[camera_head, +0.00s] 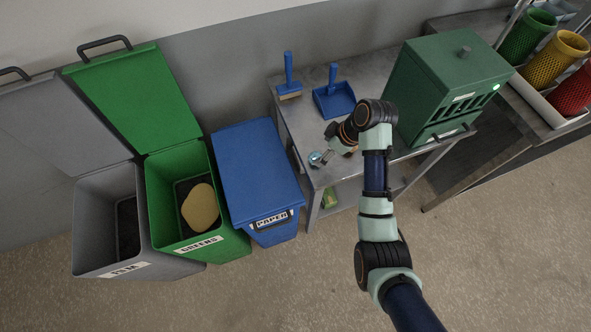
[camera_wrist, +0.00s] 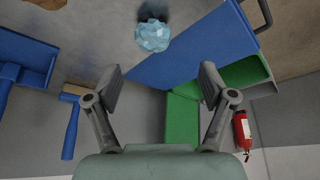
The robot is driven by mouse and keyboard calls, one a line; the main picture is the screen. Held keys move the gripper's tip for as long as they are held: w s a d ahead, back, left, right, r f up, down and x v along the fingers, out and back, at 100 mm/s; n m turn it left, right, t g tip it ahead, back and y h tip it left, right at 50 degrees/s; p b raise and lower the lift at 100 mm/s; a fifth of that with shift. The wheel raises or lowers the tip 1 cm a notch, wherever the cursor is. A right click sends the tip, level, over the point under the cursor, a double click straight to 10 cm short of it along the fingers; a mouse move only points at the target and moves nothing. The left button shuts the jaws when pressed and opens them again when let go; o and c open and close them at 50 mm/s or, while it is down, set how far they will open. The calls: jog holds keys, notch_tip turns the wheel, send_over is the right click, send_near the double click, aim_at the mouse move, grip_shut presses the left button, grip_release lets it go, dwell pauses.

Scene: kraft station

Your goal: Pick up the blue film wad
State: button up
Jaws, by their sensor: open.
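The blue film wad (camera_head: 315,158) is a small, light-blue crumpled lump at the left front corner of the grey metal table in the head view. In the wrist view, the wad (camera_wrist: 152,36) shows whole at the top middle, beyond my fingertips and roughly between their lines. My gripper (camera_head: 327,157) is right beside the wad in the head view; the small gap or contact there is hard to make out. In the wrist view my gripper (camera_wrist: 158,85) has its two fingers spread wide with nothing between them.
A blue brush (camera_head: 289,78) and blue dustpan (camera_head: 335,99) lie behind on the table (camera_head: 300,123). A green cabinet (camera_head: 447,80) stands right. Left are a lidded blue paper bin (camera_head: 258,170), an open green bin (camera_head: 160,200) with a yellowish lump (camera_head: 200,207), and an open grey film bin (camera_head: 92,225).

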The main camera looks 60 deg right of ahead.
aim_at(319, 156)
jog(key=shift+s+d+f, duration=0.1)
jog(key=shift+d+f, duration=0.15)
jog(key=shift+d, duration=0.15)
jog(key=shift+b+x, duration=0.5)
jog(key=shift+x, duration=0.5)
jog(key=b+x, duration=0.2)
jog(key=x, duration=0.3)
jog(key=shift+s+d+f, duration=0.1)
jog(key=shift+f, duration=0.2)
jog(key=shift+r, duration=0.1)
jog(key=c, duration=0.8)
